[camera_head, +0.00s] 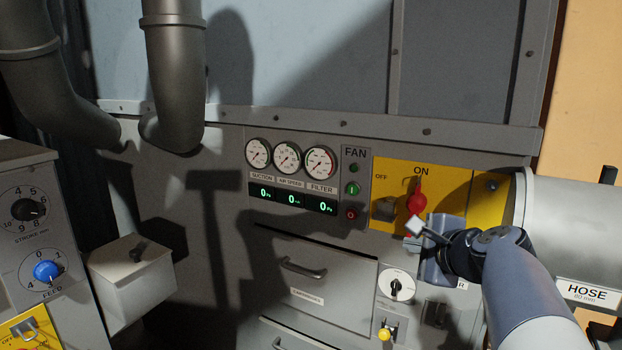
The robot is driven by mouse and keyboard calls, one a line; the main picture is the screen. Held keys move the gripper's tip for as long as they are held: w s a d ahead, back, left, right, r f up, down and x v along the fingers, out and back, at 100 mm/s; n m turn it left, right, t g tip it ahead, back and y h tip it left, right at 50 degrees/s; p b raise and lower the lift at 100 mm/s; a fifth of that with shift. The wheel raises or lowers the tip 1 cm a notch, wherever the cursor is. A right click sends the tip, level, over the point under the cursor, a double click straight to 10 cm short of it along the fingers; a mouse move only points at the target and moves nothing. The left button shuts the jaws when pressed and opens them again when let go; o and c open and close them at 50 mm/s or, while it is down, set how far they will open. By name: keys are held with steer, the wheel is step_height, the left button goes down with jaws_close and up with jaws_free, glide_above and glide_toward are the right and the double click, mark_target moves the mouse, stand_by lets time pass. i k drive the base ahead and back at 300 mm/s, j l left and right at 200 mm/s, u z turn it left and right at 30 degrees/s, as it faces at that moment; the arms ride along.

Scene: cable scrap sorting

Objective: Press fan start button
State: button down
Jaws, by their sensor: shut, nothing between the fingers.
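The fan panel (355,170) is a narrow plate marked FAN on the grey cabinet. The green start button (352,188), marked with a bar, sits in its middle. A dark green lamp (354,168) is above it and a red stop button (351,213) is below it. My gripper (417,224) is shut and empty. In the picture it is right of and below the start button, in front of the yellow switch plate. It appears apart from the button. I cannot tell its distance from the panel.
A red rotary switch (417,198) on a yellow plate (455,185) is close to my gripper. Three gauges (288,158) and displays reading 0 (291,199) are left of the fan panel. A drawer handle (303,269) sticks out below. A hose duct (575,230) is at the right.

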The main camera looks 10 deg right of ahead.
mark_target(352, 189)
steer(key=i+j+z, duration=0.15)
steer(key=i+j, duration=0.5)
steer(key=j, duration=0.15)
